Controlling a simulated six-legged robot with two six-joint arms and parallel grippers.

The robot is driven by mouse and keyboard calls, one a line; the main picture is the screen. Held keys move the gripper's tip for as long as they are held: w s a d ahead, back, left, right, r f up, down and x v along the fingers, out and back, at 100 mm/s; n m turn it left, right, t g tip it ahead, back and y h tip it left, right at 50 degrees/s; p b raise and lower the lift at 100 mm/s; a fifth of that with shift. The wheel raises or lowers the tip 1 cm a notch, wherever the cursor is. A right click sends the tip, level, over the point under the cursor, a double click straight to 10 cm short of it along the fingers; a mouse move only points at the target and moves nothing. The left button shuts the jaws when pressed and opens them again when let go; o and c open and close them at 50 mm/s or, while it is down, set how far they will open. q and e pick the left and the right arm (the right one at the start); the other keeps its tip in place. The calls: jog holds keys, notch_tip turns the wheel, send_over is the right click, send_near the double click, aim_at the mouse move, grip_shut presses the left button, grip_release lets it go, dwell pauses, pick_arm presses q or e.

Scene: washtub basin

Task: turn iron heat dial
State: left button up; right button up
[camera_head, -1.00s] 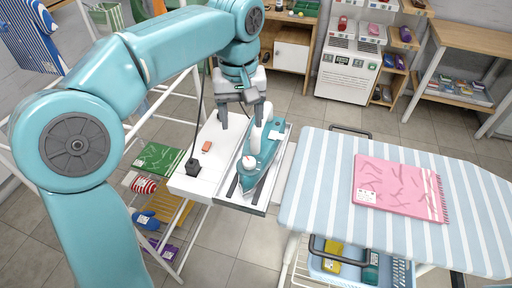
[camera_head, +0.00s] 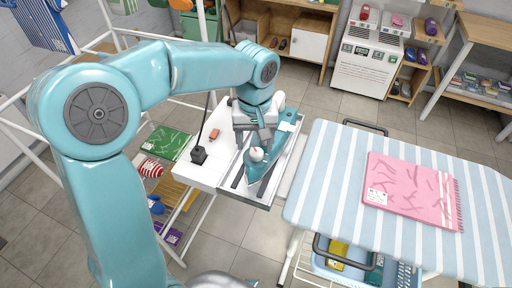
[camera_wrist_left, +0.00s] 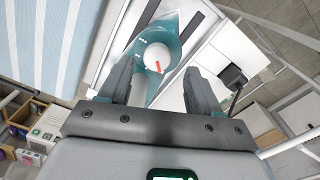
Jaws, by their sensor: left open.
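The teal iron (camera_head: 262,163) lies on a grey metal rest on the white side shelf (camera_head: 208,172). Its heat dial (camera_head: 257,154) is a white round knob with a red mark; the dial also shows in the left wrist view (camera_wrist_left: 157,57), ahead of the fingertips. My left gripper (camera_head: 253,141) hangs over the iron, just behind the dial as the head camera sees it. In the left wrist view, its two dark fingers (camera_wrist_left: 158,75) are apart, one on each side of the iron's body, with nothing clearly held. My right gripper is not in view.
The striped ironing board (camera_head: 335,190) with a folded pink cloth (camera_head: 410,192) stands to the right. A black block with a cord (camera_head: 198,155) and a small orange item (camera_head: 214,133) sit on the shelf. A white rack (camera_head: 185,235) stands below left.

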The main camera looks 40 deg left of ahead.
aim_at(256, 152)
pick_arm(q)
jog(key=f, duration=0.2)
jog(key=shift+w+d+f, duration=0.1)
jog(key=shift+w+f, duration=0.15)
jog(key=shift+f, duration=0.55)
jog(key=shift+s, duration=0.15)
jog(key=shift+c, duration=0.3)
jog(key=c, duration=1)
jog(key=shift+o, duration=0.2)
